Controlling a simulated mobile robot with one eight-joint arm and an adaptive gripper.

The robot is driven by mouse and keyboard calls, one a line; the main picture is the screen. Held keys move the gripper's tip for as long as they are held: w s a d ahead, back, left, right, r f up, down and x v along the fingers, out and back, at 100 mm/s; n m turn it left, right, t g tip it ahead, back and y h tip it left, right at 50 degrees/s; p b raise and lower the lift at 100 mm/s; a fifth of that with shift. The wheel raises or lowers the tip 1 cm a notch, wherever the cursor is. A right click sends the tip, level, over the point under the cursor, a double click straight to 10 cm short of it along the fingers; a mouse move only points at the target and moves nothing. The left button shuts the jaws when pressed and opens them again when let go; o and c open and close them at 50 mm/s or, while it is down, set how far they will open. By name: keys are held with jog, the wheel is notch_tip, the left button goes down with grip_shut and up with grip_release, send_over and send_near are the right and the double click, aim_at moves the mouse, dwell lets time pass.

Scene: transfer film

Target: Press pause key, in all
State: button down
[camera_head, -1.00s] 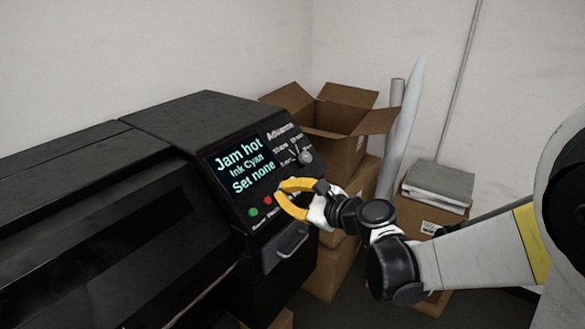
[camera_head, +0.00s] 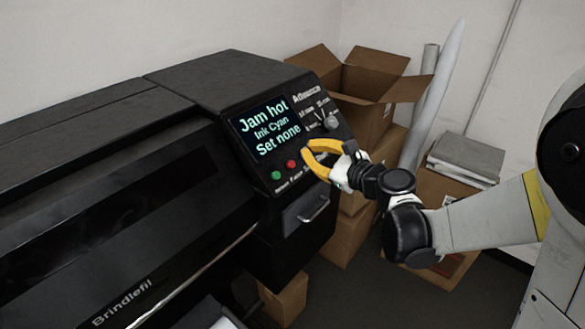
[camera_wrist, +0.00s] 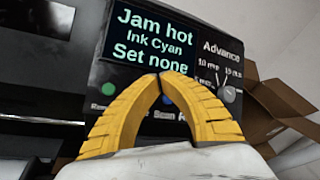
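The black printer's control panel (camera_head: 262,161) carries a lit screen (camera_head: 265,130) reading "Jam hot, Ink Cyan, Set none". Below the screen are a green button (camera_head: 276,175) and a red button (camera_head: 291,164). The green button also shows in the wrist view (camera_wrist: 109,87); the red one is hidden there behind my fingers. My gripper (camera_head: 304,150) has yellow fingers, just right of the red button in the head view. In the wrist view its tips (camera_wrist: 160,76) meet, with nothing between them. Contact with the panel cannot be told. No pause label is fully readable.
A selector knob (camera_head: 330,122) sits at the panel's right, under "Advance". A drawer handle (camera_head: 313,208) sticks out below the panel. An open cardboard box (camera_head: 365,95) on other boxes, pale rolls (camera_head: 436,92) and a stack of grey sheets (camera_head: 464,155) stand behind my arm.

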aim_at(287, 154)
jog(key=shift+w+a+f+b, duration=0.55)
jog(key=shift+a+f+b, duration=0.15)
jog(key=shift+f, duration=0.2)
jog(key=shift+w+a+f+b, duration=0.6)
jog(key=shift+a+f, duration=0.1)
jog(key=shift+f, duration=0.2)
jog(key=shift+f, duration=0.1)
jog(key=shift+w+a+f+b, duration=0.15)
jog(key=shift+a+f+b, duration=0.1)
jog(key=shift+b, duration=0.15)
jog(key=shift+w+a+f+b, duration=0.15)
jog(key=shift+a+f+b, duration=0.1)
jog(key=shift+b, duration=0.15)
dwell(0.6)
jog(key=shift+d+r, duration=0.1)
dwell(0.3)
jog(key=shift+s+d+r+p, duration=0.35)
jog(key=shift+d+r+p, duration=0.05)
jog(key=shift+r, duration=0.15)
jog(key=s+d+r+p, duration=0.2)
jog(key=r, duration=0.1)
jog(key=shift+s+d+r, duration=0.1)
jog(key=shift+d+r, duration=0.15)
jog(key=shift+d, duration=0.15)
